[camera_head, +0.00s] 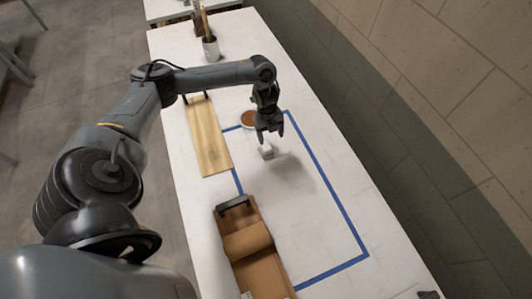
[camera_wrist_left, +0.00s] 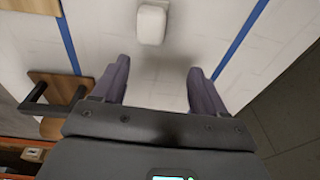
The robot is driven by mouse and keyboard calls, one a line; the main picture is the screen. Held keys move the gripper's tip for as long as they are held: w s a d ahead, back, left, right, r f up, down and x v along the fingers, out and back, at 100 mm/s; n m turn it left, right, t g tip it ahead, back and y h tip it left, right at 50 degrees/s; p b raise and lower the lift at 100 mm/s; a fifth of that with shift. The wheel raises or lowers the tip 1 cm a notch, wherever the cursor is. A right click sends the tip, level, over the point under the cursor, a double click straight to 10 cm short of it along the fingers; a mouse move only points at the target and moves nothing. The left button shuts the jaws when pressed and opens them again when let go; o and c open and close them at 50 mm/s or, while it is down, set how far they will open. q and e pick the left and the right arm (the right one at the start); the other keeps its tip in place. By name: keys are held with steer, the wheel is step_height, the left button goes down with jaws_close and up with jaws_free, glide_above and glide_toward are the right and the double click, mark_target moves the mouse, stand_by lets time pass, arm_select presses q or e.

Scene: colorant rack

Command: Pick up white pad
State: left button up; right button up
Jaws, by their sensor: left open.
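The white pad (camera_head: 266,151) is a small white block on the white table, inside the blue tape outline. It also shows at the top of the left wrist view (camera_wrist_left: 151,24). My left gripper (camera_head: 271,134) is above the table close to the pad, fingers pointing down. In the left wrist view its two fingers (camera_wrist_left: 160,67) are spread wide with nothing between them. The pad lies beyond the fingertips there, apart from them. My right gripper does not show.
A wooden board (camera_head: 208,138) lies left of the tape. A brown wooden rack with a black handle (camera_head: 246,243) stands nearer. A round reddish-brown item (camera_head: 248,119) is just behind my left gripper. A cup with tools (camera_head: 210,47) stands at the far end. The taped area's right part is clear.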

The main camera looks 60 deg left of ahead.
mark_target(266, 146)
arm_select(q)
steer(key=a, duration=0.1)
steer(key=s+a, duration=0.1)
steer(key=shift+s+a+r+n+g, duration=0.1)
steer(key=shift+a+r+n+g, duration=0.05)
steer(key=shift+a+n+g, duration=0.2)
steer(key=f, duration=0.4)
steer(key=shift+d, duration=0.25)
steer(key=shift+d+f+p, duration=0.15)
steer(key=shift+d+f, duration=0.1)
steer(key=shift+f, duration=1.2)
steer(key=shift+d+f+p, duration=0.15)
steer(key=shift+d+f, duration=0.05)
steer(key=shift+f, duration=1.25)
steer(key=c, duration=1)
steer(key=shift+c, duration=0.2)
steer(key=shift+r, duration=0.1)
